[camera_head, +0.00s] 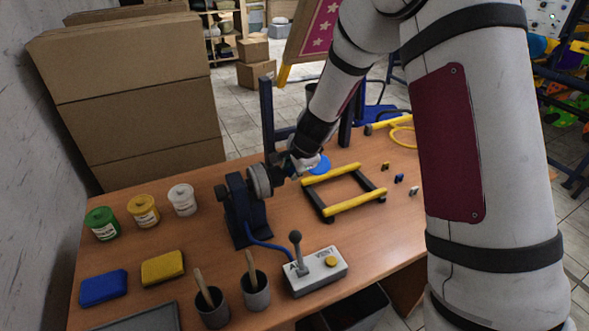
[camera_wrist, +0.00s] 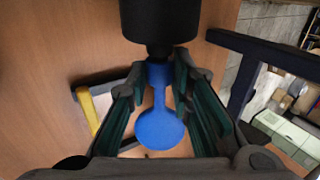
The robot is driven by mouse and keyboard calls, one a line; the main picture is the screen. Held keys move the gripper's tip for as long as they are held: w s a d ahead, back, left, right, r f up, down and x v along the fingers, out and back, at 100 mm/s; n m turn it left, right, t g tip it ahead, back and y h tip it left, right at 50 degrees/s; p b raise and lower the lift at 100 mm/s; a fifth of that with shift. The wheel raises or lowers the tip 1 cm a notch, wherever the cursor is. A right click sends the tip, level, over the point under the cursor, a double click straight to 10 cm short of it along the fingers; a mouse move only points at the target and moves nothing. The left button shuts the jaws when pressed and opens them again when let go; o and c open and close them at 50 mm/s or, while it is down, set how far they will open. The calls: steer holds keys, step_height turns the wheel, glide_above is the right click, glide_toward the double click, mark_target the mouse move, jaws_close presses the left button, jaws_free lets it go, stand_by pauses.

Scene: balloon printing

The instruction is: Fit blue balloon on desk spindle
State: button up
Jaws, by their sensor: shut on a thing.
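The blue balloon (camera_wrist: 161,128) hangs flat and limp between my gripper's fingers, its round body toward the palm. My gripper (camera_wrist: 160,74) is shut on the balloon's neck. The neck's end meets the lower edge of a dark cylinder, the nose of the desk spindle (camera_wrist: 160,22). I cannot tell whether the neck is around the nose or only against it. In the head view the spindle (camera_head: 243,208) stands on the desk, its nose pointing right. My gripper (camera_head: 296,166) is at that nose, and the balloon (camera_head: 319,164) shows just right of it.
A yellow and black frame (camera_head: 354,204) lies right of the spindle. A grey control box (camera_head: 314,273) with a lever, two cups, sponges and several paint jars stand on the desk (camera_head: 180,245). A dark blue post (camera_head: 267,120) rises behind the gripper.

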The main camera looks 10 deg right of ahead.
steer(key=shift+a, duration=0.3)
stand_by(0.4)
steer(key=o, duration=0.8)
steer(key=a+p+v, duration=0.1)
steer(key=p+v, duration=0.4)
steer(key=v, duration=0.4)
steer(key=shift+d, duration=0.5)
steer(key=shift+r, duration=0.1)
